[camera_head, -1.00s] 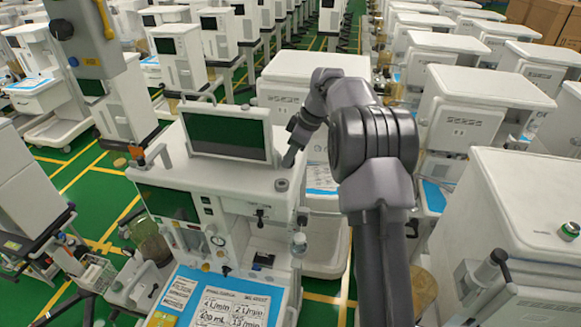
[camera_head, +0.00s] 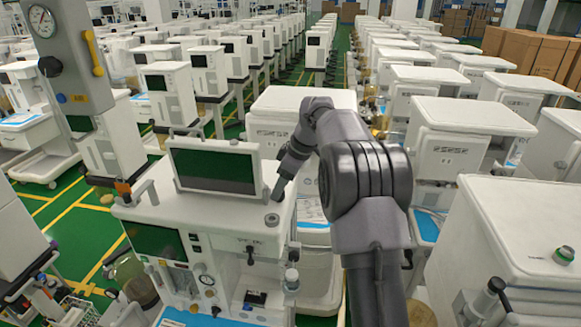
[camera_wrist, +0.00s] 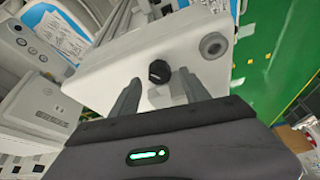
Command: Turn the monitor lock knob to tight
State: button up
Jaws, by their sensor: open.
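The monitor (camera_head: 213,168), a dark green screen in a pale frame, stands on the white top of the near cart (camera_head: 235,212). A small black knob (camera_wrist: 159,71) shows in the wrist view against a white surface. I take it for the lock knob; I cannot make it out in the head view. My gripper (camera_wrist: 161,88) is open, with one finger on each side of the knob in the picture. I cannot tell whether either finger touches it. In the head view my gripper (camera_head: 279,187) points down just right of the monitor.
A grey round fitting (camera_head: 272,219) sits on the cart top near my gripper; it also shows in the wrist view (camera_wrist: 213,45). A column with a gauge (camera_head: 68,60) stands at the left. Another white cart (camera_head: 520,235) is close on the right.

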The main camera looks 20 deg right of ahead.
jog(key=p+v, duration=0.1)
jog(key=v, duration=1.4)
jog(key=shift+r+p, duration=0.35)
jog(key=shift+p, duration=0.05)
jog(key=shift+s+d, duration=0.1)
jog(key=shift+s, duration=0.05)
jog(key=w+a+f+n, duration=0.1)
jog(key=f, duration=0.4)
jog(key=w+a+f+n+g+p, duration=0.1)
jog(key=w+f, duration=0.1)
jog(key=f, duration=0.2)
jog(key=w+a+f+n+y, duration=0.1)
jog(key=w+f, duration=0.1)
jog(key=f, duration=0.3)
jog(key=shift+a+f+g+p, duration=0.3)
jog(key=shift+f+g+p, duration=0.05)
jog(key=shift+g, duration=0.05)
jog(key=shift+a+f, duration=0.3)
jog(key=shift+f, duration=0.2)
jog(key=shift+w+f, duration=0.1)
